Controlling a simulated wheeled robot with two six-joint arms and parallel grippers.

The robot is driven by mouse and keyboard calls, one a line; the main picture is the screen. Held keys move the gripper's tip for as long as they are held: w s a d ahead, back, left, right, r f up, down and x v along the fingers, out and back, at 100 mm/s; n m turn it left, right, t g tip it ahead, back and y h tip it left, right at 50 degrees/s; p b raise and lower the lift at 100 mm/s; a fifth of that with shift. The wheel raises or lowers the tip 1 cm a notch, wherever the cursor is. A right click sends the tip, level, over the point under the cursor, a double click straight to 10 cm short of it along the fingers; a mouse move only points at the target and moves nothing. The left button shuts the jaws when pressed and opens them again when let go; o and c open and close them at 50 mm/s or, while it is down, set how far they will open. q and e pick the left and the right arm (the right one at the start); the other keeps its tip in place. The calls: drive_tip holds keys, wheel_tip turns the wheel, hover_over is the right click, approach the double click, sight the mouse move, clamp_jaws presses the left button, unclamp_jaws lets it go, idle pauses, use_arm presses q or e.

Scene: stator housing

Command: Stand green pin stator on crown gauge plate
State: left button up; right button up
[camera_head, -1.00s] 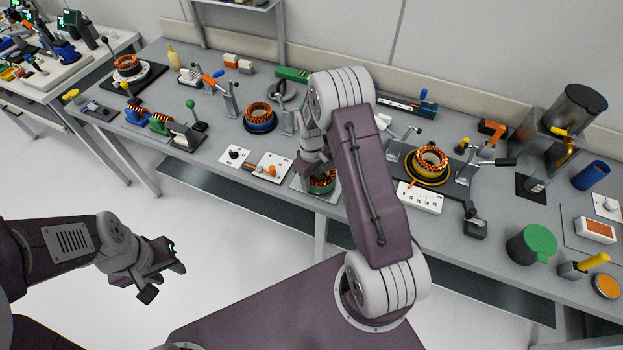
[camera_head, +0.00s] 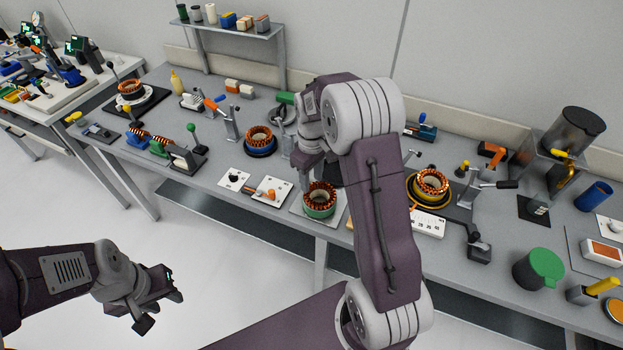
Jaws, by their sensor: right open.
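The green pin stator (camera_head: 319,204), a green ring with copper windings on top, stands upright on a flat grey square plate (camera_head: 337,222) near the front edge of the bench. This plate seems to be the crown gauge plate, though its markings are too small to read. My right gripper (camera_head: 306,178) is open, just above and behind the stator's left side, pointing down; its arm hides part of the bench to the right. Whether it touches the stator is hard to tell. My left gripper (camera_head: 163,307) hangs open and empty over the floor, in front of the bench.
A blue-based stator (camera_head: 259,141) stands behind, left of the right gripper. A yellow-based stator (camera_head: 430,184) stands to the right. White plates (camera_head: 233,180) lie left of the green stator. A green-lidded dark canister (camera_head: 537,268) stands at the front right.

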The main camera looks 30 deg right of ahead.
drive_tip(key=s+a+m, duration=0.2)
drive_tip(key=s+a, duration=0.1)
drive_tip(key=s, duration=0.5)
drive_tip(key=s+a+m+t, duration=0.1)
drive_tip(key=s+a+m, duration=0.2)
drive_tip(key=s, duration=0.5)
drive_tip(key=shift+s+a, duration=0.3)
drive_tip(key=shift+a, duration=0.35)
